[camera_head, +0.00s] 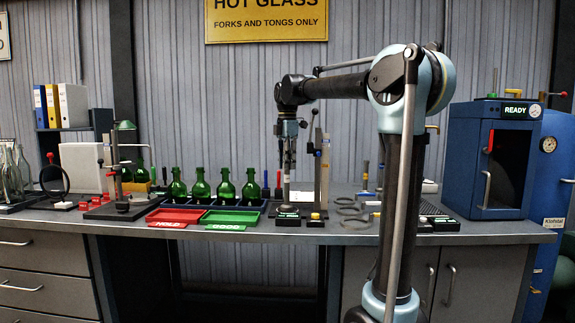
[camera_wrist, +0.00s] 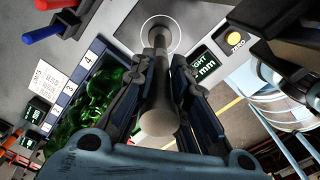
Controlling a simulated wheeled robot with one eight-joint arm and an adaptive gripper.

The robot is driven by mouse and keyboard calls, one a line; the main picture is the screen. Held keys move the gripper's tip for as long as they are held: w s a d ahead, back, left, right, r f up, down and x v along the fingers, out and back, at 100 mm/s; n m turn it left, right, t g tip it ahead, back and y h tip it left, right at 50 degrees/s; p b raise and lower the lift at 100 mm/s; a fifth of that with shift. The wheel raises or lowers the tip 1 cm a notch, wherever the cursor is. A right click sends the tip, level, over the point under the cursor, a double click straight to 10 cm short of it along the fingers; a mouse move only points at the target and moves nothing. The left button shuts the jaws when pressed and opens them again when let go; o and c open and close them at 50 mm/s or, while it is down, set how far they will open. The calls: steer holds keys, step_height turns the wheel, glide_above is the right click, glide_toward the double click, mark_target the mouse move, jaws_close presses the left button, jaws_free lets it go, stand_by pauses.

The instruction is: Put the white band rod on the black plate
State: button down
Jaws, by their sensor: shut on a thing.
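My gripper (camera_head: 288,170) points straight down over the bench and is shut on a slim upright rod (camera_head: 286,190). In the wrist view the dark grey rod (camera_wrist: 158,110) runs between the two fingers (camera_wrist: 160,70), its rounded pale end towards the camera. Its far end appears inside the white ring on the dark plate (camera_wrist: 128,35). I cannot tell whether it touches the plate. A white band is not clearly visible on the rod. In the head view the plate (camera_head: 288,215) is a small dark base near the bench's front edge.
A post gauge (camera_head: 318,170) stands just right of the rod, with a height display (camera_wrist: 203,65) and yellow zero button (camera_wrist: 236,39). Green bottles (camera_head: 225,187) in a rack, a red tray (camera_head: 178,217) and a green tray (camera_head: 226,218) are left. Metal rings (camera_head: 352,212) lie right.

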steer(key=c, duration=1.5)
jaws_free()
steer(key=shift+c, duration=0.2)
step_height(320, 180, up, 12)
steer(key=shift+r, duration=0.1)
